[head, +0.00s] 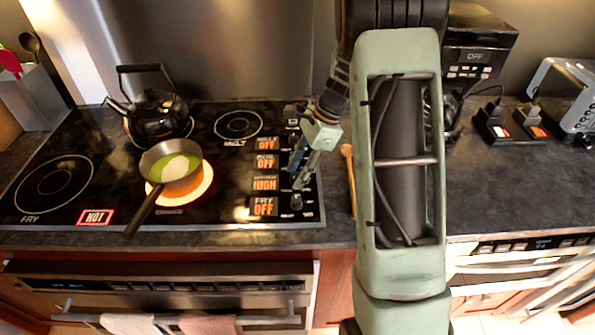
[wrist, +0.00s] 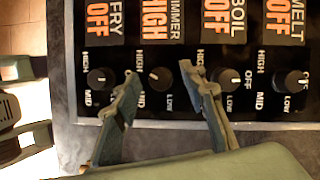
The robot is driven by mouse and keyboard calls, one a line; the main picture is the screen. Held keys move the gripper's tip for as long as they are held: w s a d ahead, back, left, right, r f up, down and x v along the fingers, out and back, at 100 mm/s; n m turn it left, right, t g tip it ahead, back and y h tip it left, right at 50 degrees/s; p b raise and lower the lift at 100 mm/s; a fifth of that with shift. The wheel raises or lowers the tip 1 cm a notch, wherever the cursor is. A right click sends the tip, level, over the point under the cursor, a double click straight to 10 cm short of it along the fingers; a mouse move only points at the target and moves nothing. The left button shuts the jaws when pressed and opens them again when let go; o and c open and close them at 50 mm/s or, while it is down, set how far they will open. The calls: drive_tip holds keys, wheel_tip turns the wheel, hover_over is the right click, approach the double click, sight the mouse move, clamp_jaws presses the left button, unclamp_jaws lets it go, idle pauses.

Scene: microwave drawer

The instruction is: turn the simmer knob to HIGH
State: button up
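The simmer knob (wrist: 160,78) is a round black knob on the stove's control strip, below a lit simmer display (wrist: 156,22) that reads HIGH. In the head view the simmer display (head: 265,183) also reads HIGH, while the knob is largely hidden by my gripper (head: 299,174). In the wrist view my gripper (wrist: 160,72) is open, with one finger on each side of the simmer knob. There is a visible gap between the knob and each finger. Whether the fingertips are down at knob height is hard to tell.
The fry knob (wrist: 101,78) and boil knob (wrist: 228,78) sit close beside the fingers; the melt knob (wrist: 292,81) is farther right. Other displays read OFF. A pan (head: 170,165) stands on a glowing burner, a kettle (head: 150,112) behind it. A HOT sign (head: 95,217) is lit.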

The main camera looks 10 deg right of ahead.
drive_tip(key=v, duration=1.2)
